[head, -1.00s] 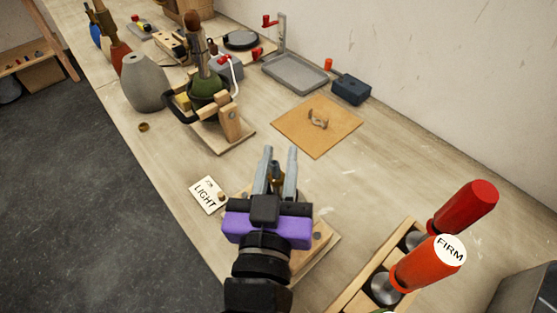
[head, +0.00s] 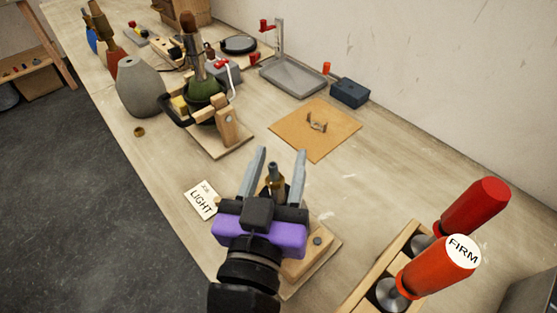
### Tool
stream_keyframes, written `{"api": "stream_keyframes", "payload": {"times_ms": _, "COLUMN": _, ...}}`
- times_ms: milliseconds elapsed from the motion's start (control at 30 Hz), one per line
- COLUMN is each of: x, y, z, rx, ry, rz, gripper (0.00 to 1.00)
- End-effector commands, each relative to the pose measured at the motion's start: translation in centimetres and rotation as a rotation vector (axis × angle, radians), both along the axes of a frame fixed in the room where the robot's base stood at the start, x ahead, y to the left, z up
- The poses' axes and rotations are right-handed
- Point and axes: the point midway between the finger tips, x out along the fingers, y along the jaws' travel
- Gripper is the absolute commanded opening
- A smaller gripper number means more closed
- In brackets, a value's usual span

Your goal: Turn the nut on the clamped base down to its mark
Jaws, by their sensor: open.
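My gripper (head: 274,172) is open, with its two grey fingers spread apart. A small brass-coloured upright fitting (head: 274,180) shows between the fingers, apart from both as far as I can see. Below it, a wooden block on a board (head: 318,255) is mostly hidden by my purple-fronted gripper. No nut or mark can be made out there. Farther back, a green lamp base (head: 205,90) stands in a wooden and black clamp fixture (head: 228,120). A small brass ring (head: 139,132) lies on the bench in front of a grey vase-shaped base (head: 146,85).
A card reading LIGHT (head: 201,200) lies left of my gripper. At right, a wooden rack (head: 375,265) holds red-handled tools, one labelled FIRM (head: 440,265). A tan mat (head: 335,145) with a small clip, a dark blue box (head: 350,92) and a grey tray (head: 293,76) lie behind.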

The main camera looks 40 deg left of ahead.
Motion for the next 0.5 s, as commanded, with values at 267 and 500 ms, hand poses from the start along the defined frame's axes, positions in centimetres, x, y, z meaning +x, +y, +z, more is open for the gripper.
{"api": "stream_keyframes", "payload": {"times_ms": 267, "x": -3.1, "y": -1.8, "z": -0.3, "rx": -0.001, "ry": 0.001, "rz": 0.003, "gripper": 0.46}}
{"api": "stream_keyframes", "payload": {"times_ms": 500, "x": -5.9, "y": -3.5, "z": -0.3, "rx": -0.001, "ry": 0.001, "rz": 0.002, "gripper": 0.46}}
